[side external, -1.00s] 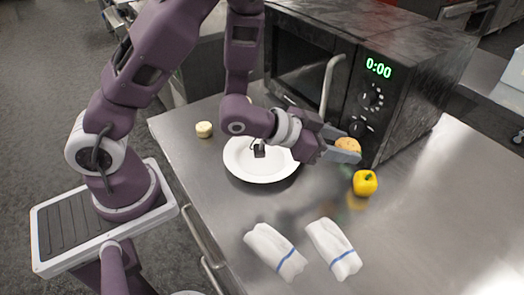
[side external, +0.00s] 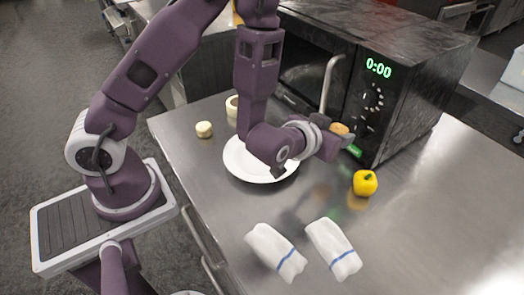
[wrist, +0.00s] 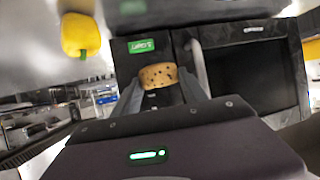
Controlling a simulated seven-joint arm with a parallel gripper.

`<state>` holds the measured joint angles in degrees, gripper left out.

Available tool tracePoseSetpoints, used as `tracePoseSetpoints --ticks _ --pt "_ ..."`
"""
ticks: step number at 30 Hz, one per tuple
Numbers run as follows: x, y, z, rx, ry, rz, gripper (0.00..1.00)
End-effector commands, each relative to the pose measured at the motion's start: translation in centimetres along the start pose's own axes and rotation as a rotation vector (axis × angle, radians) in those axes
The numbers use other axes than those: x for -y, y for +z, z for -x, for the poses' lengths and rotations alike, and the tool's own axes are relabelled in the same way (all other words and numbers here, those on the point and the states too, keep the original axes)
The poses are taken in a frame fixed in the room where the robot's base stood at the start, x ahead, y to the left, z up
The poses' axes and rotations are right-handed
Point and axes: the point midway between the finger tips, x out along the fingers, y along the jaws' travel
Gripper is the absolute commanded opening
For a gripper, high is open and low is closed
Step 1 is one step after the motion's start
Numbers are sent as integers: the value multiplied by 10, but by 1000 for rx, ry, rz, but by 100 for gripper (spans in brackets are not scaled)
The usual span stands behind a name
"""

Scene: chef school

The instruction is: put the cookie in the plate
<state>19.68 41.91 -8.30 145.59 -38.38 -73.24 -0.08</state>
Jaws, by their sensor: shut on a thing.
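The cookie, round and tan with dark chips, is between the fingers of my gripper (wrist: 163,92) in the wrist view. The cookie (wrist: 158,75) also shows as a small tan shape (side external: 339,128) at the fingertips in the side view. My gripper is shut on it, held in front of the microwave and above the counter. The white plate (side external: 236,163) lies on the counter to the left of the gripper, partly hidden behind my forearm and wrist. The visible part of the plate is bare.
The black microwave (side external: 420,75) stands close behind my gripper. Two folded white towels (side external: 275,252) lie in front. A small pale round piece (side external: 204,129) and a cream cup-like item (side external: 232,105) are near the plate.

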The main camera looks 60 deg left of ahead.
Motion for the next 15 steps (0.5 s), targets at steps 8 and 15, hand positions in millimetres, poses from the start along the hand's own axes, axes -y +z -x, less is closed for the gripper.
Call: tracePoseSetpoints --ticks 8,15 --pt "50 -1 8 -1 -391 192 10" --pt "109 18 57 0 -824 401 10"
